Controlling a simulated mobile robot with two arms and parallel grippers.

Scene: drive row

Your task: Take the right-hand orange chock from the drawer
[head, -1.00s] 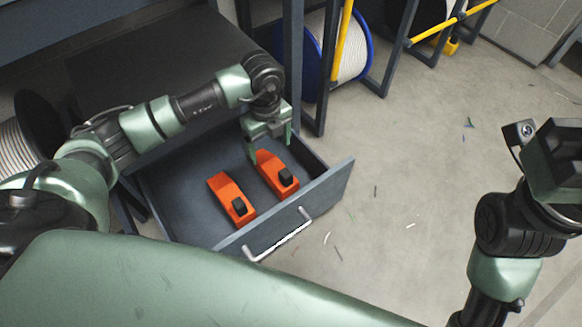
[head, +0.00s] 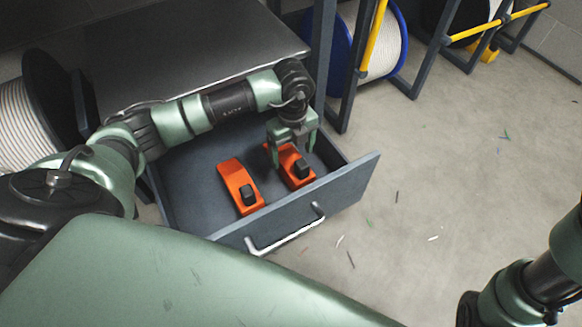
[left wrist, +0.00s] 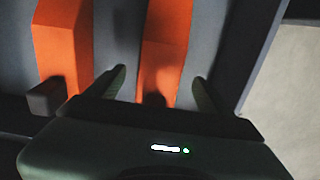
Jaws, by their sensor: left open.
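The right-hand orange chock (head: 298,173) lies in the open drawer (head: 190,192), with a black block at its near end. It also shows in the left wrist view (left wrist: 167,30), between my two fingers. The left-hand orange chock (head: 239,184) lies beside it, apart from it; in the left wrist view it is at the left (left wrist: 62,45). My left gripper (head: 290,158) is open, pointing down over the right-hand chock, with a finger to each side of it. It hides part of that chock's far end. My right gripper is out of the head view; only part of that arm shows.
The drawer's front panel with a pale handle (head: 286,232) stands on the near side. A dark bench top (head: 200,50) lies behind the drawer. Cable reels (head: 385,45) stand on racks at the back. The floor at right is clear except for small scraps.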

